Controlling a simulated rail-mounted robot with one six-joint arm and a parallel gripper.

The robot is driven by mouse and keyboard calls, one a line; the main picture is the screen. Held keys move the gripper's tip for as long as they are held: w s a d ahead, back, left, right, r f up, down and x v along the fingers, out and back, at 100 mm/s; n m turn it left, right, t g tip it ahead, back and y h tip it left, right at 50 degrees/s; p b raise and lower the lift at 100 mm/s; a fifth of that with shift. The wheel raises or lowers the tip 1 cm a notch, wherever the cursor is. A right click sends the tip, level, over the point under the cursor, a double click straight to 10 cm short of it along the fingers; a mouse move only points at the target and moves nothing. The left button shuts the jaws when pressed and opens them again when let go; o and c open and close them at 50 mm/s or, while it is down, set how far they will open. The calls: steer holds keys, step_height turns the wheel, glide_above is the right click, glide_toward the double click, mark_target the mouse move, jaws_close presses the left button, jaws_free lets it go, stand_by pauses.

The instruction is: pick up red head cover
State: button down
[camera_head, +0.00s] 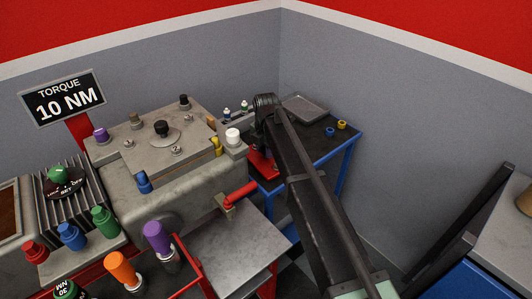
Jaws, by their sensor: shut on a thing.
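A red part (262,166), which looks like the red head cover, shows at the left end of the dark-topped blue table (318,140). My arm reaches up from the bottom of the picture, bends at its top and points down over this part. My gripper (261,152) is small and dark here, right at the red part, and is shut on it. The fingertips are mostly hidden, and I cannot tell whether the part is clear of the table top.
A grey tray (305,107) and two small rings, blue (329,131) and yellow (342,125), lie on the blue table. A large grey machine block (165,150) stands left, with a red handle (240,193). Several coloured plugs stand at front left. A counter (505,235) is at right.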

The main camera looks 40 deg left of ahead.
step_height(320, 180, up, 20)
steer(key=p, duration=2)
steer(key=shift+r, duration=0.2)
